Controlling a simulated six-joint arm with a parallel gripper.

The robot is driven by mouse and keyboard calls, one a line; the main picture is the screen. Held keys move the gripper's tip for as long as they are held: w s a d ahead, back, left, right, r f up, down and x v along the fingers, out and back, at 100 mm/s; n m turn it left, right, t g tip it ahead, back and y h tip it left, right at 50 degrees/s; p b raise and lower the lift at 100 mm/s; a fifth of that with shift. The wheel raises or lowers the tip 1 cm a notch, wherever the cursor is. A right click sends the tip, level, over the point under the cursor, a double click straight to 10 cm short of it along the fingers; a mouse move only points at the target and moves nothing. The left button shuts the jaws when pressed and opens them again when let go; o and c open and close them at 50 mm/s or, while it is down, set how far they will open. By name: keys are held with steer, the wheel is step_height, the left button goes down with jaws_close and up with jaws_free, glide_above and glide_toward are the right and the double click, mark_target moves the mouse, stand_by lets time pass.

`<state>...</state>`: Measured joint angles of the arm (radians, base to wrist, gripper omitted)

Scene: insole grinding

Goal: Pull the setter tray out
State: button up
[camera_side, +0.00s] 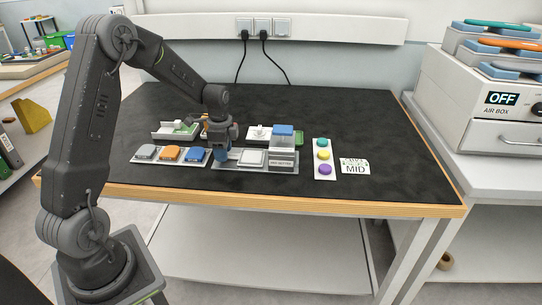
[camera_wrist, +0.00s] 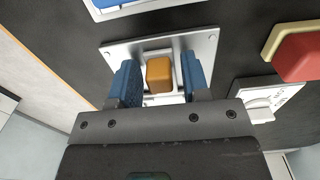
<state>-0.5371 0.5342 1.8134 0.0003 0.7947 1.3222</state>
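The setter (camera_side: 283,159), a grey unit with a blue top and a label on its front, stands on the table in the side view. Its metal base plate (camera_wrist: 205,50) shows in the wrist view. The setter tray (camera_side: 251,158) is a pale square piece just left of the setter body. An orange block (camera_wrist: 159,75), which looks like the tray's handle, stands at the plate's left end. My gripper (camera_wrist: 160,62) has its blue fingers on either side of this block, with small gaps visible. In the side view my gripper (camera_side: 224,157) points down at that end and hides the block.
Grey, orange and blue pads (camera_side: 171,154) lie in a row to the left. White fixtures (camera_side: 175,131) stand behind. A panel with coloured buttons (camera_side: 323,158) and a MID card (camera_side: 354,168) lie to the right. The back of the table (camera_side: 330,108) is clear.

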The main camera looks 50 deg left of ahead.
steer(key=shift+r, duration=0.1)
steer(key=shift+r, duration=3.4)
steer(key=shift+d+r, duration=0.25)
steer(key=s+d+r+n+t, duration=0.2)
steer(key=s+d+r+n, duration=0.1)
steer(key=s+d+r, duration=0.4)
steer(key=s+d+r+n+t, duration=0.2)
steer(key=s+d+r+n, duration=0.15)
steer(key=d, duration=0.65)
steer(key=s+d+n+t, duration=0.1)
steer(key=s+d+n, duration=0.1)
steer(key=s+d, duration=0.3)
steer(key=s, duration=0.4)
steer(key=shift+d+r+t, duration=0.25)
steer(key=shift+r+t, duration=0.05)
steer(key=shift+r, duration=0.05)
